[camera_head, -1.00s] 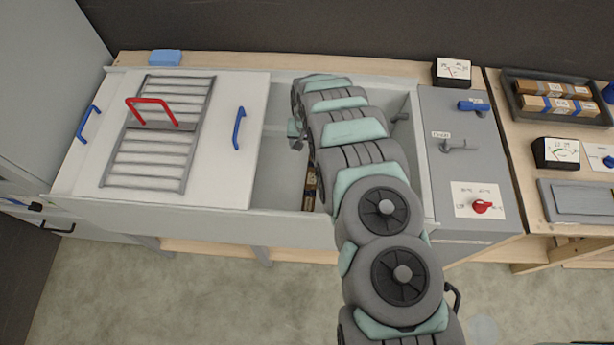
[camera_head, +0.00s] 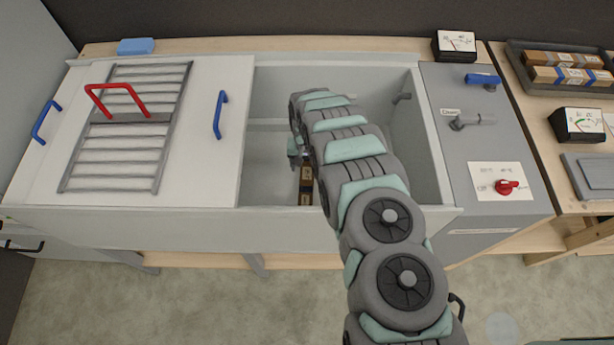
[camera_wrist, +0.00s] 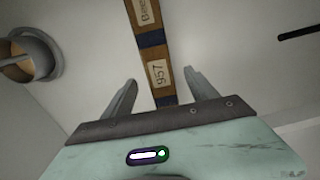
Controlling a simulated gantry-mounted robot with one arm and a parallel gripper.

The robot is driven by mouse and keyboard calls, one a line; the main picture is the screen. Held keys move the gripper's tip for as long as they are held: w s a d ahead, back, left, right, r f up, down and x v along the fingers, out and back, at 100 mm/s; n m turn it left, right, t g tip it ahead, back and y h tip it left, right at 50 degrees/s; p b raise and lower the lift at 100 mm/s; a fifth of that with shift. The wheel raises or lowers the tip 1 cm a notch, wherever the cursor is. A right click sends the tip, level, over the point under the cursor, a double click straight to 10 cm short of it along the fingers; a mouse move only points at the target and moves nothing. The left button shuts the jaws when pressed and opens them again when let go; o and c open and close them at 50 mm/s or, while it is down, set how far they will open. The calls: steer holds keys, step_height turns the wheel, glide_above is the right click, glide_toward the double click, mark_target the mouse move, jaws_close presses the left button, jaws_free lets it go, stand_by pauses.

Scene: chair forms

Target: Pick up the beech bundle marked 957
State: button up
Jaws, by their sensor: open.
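The beech bundle marked 957 (camera_wrist: 156,52) lies on the floor of the grey open trough (camera_head: 420,130). It is a long brown bundle with dark blue bands; labels "957" and a partly cut-off word show in the wrist view. In the head view the bundle (camera_head: 306,187) shows only in part, beside my arm. My gripper (camera_wrist: 162,88) is open, with one finger on each side of the bundle's line in the wrist view; whether the fingers are down at its height I cannot tell. In the head view my gripper (camera_head: 295,154) is inside the trough, mostly hidden by the arm.
A white lid (camera_head: 215,170) with a blue handle (camera_head: 220,114) covers the trough's left part, with a slatted rack (camera_head: 120,155) and red handle on top. A control panel (camera_head: 510,150) stands right. A dark tray (camera_head: 522,72) holds more bundles. A round fitting (camera_wrist: 35,58) is inside the trough.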

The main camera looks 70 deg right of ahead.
mark_target(307, 173)
steer(key=shift+d+f+b, duration=0.15)
steer(key=shift+f+b, duration=0.5)
steer(key=shift+f, duration=0.65)
steer(key=shift+d+f+b, duration=0.1)
steer(key=shift+f+b, duration=0.5)
steer(key=shift+f, duration=0.7)
steer(key=shift+a+f, duration=0.1)
steer(key=shift+f, duration=0.25)
steer(key=shift+r, duration=0.1)
steer(key=shift+c, duration=0.6)
jaws_close()
